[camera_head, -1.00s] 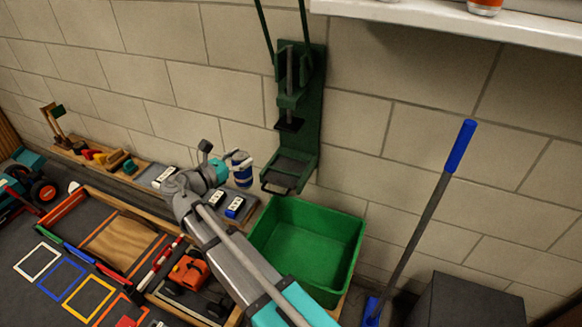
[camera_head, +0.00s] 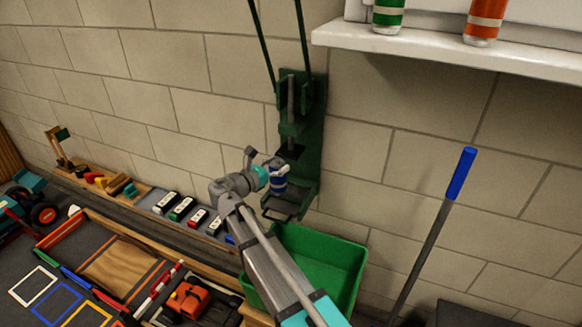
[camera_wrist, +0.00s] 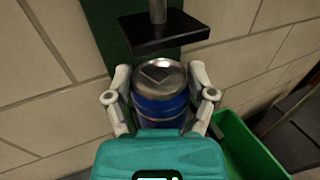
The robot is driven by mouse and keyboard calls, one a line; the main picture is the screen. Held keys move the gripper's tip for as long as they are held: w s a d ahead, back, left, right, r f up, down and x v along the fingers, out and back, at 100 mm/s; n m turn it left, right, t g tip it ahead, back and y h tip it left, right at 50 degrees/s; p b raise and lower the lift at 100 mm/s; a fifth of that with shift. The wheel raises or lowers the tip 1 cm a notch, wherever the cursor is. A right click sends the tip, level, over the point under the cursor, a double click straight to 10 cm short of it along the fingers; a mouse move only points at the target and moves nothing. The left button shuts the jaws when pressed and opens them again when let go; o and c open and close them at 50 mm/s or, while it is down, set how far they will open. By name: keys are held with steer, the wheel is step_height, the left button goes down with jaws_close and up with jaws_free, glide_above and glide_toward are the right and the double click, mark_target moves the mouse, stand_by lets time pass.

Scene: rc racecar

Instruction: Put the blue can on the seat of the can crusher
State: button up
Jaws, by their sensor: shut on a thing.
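The blue can (camera_head: 279,183) has a silver top and a pale band. My gripper (camera_head: 270,179) is shut on it and holds it upright, with a finger on each side in the wrist view (camera_wrist: 160,100). The green can crusher (camera_head: 311,130) is mounted on the block wall. In the head view the can overlaps the crusher's lower part, just above its seat (camera_head: 282,207). In the wrist view the dark press plate (camera_wrist: 163,32) is beyond and above the can's top. The can hides part of the seat, and I cannot tell whether it touches it.
A green bin (camera_head: 325,262) stands below the crusher. A blue-handled pole (camera_head: 430,230) leans at the right. A white shelf (camera_head: 450,50) holds a green can (camera_head: 388,14) and an orange can (camera_head: 484,20). Several toy cars (camera_head: 182,209) line the ledge at left.

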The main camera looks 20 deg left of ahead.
steer(key=x, duration=0.5)
steer(key=shift+w, duration=0.2)
steer(key=shift+f, duration=0.15)
steer(key=shift+f+b, duration=1.65)
steer(key=shift+b, duration=0.15)
steer(key=shift+f, duration=0.1)
steer(key=o, duration=0.7)
steer(key=shift+r, duration=0.2)
steer(key=v, duration=1.2)
steer(key=shift+s+d, duration=0.1)
